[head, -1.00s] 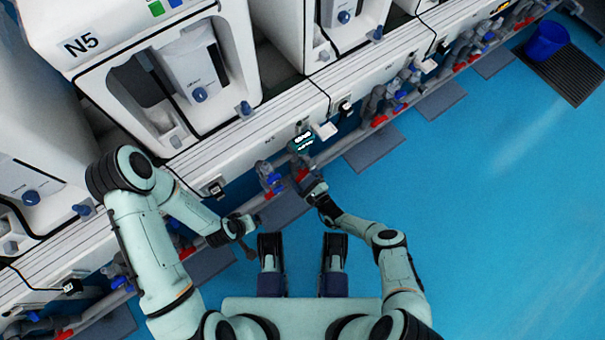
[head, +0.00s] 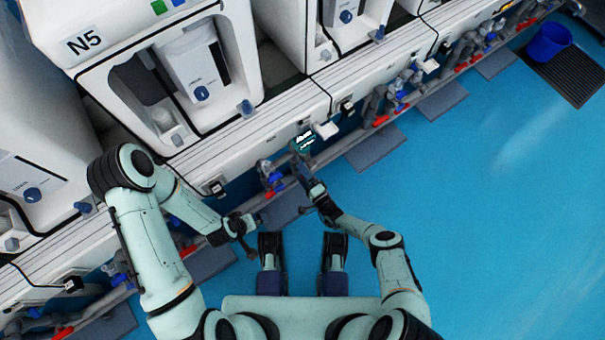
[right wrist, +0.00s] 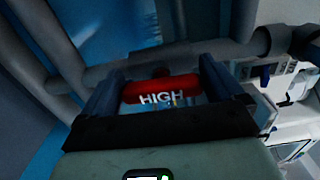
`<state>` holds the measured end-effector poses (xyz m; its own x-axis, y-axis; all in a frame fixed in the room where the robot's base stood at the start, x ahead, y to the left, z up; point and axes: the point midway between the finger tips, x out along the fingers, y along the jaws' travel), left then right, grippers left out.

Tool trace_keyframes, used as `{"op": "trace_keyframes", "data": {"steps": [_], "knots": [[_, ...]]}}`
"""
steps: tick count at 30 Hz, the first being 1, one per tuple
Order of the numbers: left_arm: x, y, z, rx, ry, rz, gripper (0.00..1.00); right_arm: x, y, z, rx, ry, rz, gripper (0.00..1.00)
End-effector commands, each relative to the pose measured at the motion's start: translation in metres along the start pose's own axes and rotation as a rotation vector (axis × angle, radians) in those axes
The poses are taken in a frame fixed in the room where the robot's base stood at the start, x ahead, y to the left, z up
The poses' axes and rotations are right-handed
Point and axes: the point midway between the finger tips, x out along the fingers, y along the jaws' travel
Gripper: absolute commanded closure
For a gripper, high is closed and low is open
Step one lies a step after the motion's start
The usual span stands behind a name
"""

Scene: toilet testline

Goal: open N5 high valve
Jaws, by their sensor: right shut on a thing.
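The N5 high valve has a red handle marked "HIGH" (right wrist: 140,92), which lies across the right wrist view in front of grey pipes (right wrist: 190,58). My right gripper (right wrist: 160,82) has one finger at each end of the handle and is shut on it. In the head view my right gripper (head: 301,173) is at the pipe row below the N5 unit (head: 130,62), and it hides the handle there. My left gripper (head: 245,238) hangs near the pipes to the left, apart from the valve; its fingers are too small to judge.
A small lit display (head: 304,141) sits just above the right gripper. Blue and red valve parts (head: 270,180) are close to its left. Grey floor mats (head: 375,149) lie along the units. The blue floor (head: 480,230) at right is clear; a blue bucket (head: 548,42) stands far right.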

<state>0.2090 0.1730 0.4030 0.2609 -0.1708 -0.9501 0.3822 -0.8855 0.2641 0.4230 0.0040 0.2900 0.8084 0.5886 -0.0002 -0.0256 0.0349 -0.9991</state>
Motion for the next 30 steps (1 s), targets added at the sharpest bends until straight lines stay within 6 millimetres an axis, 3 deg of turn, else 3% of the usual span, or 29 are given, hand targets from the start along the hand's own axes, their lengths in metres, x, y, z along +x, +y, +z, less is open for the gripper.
{"op": "trace_keyframes", "data": {"steps": [20,21,30], "knots": [[0.0003,-0.0001,-0.0007,0.0,0.002,0.0,0.0,-0.0018,0.0019,-0.0032,-0.063,0.006,0.004,0.36],[0.0003,-0.0001,-0.0006,0.0,0.002,0.0,0.0,-0.0018,0.0018,-0.0032,-0.063,0.006,0.003,0.0],[-0.0019,0.0006,0.0011,0.0,-0.004,0.0,0.0,-0.0052,0.0005,-0.002,-0.06,0.004,0.002,0.0]]}}
